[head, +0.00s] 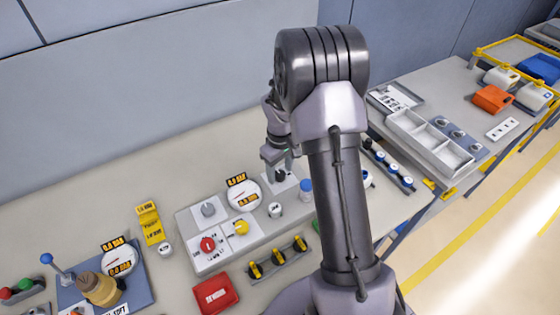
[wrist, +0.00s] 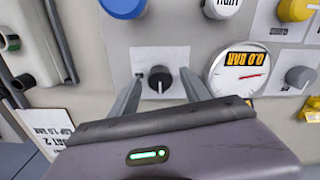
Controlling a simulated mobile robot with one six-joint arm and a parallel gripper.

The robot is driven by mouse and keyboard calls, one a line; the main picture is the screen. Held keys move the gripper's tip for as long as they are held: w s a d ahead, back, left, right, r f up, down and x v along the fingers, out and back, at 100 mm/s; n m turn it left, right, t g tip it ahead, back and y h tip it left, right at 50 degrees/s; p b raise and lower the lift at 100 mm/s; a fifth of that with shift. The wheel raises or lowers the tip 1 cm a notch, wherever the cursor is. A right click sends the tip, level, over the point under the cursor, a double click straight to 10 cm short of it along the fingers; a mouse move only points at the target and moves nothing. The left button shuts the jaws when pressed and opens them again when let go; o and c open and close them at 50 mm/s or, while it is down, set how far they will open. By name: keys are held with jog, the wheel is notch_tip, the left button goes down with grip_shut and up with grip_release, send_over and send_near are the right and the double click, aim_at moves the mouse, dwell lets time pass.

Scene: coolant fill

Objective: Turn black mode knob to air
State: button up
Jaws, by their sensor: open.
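The black mode knob (wrist: 160,77) shows in the wrist view on a pale plate (wrist: 178,54), with a thin white pointer mark on its face. My gripper (wrist: 160,85) is open, with one finger on each side of the knob. Both fingers look apart from the knob; how deep they reach around it I cannot tell. In the head view my gripper (head: 277,158) is over the right part of the grey panel (head: 190,225), and the knob (head: 280,176) is partly hidden beneath it. The plate's lettering is too small to read.
A round gauge (wrist: 240,70) reading 0.0 BAR sits right of the knob in the wrist view, with a grey knob (wrist: 299,77) beyond. A blue cap (wrist: 123,6) and a white knob (wrist: 222,6) are close by. In the head view a red box (head: 215,293) lies before the panel.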

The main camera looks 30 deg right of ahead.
aim_at(280, 174)
notch_tip(280, 174, up, 17)
jog(key=p, duration=0.4)
jog(key=shift+f, duration=0.1)
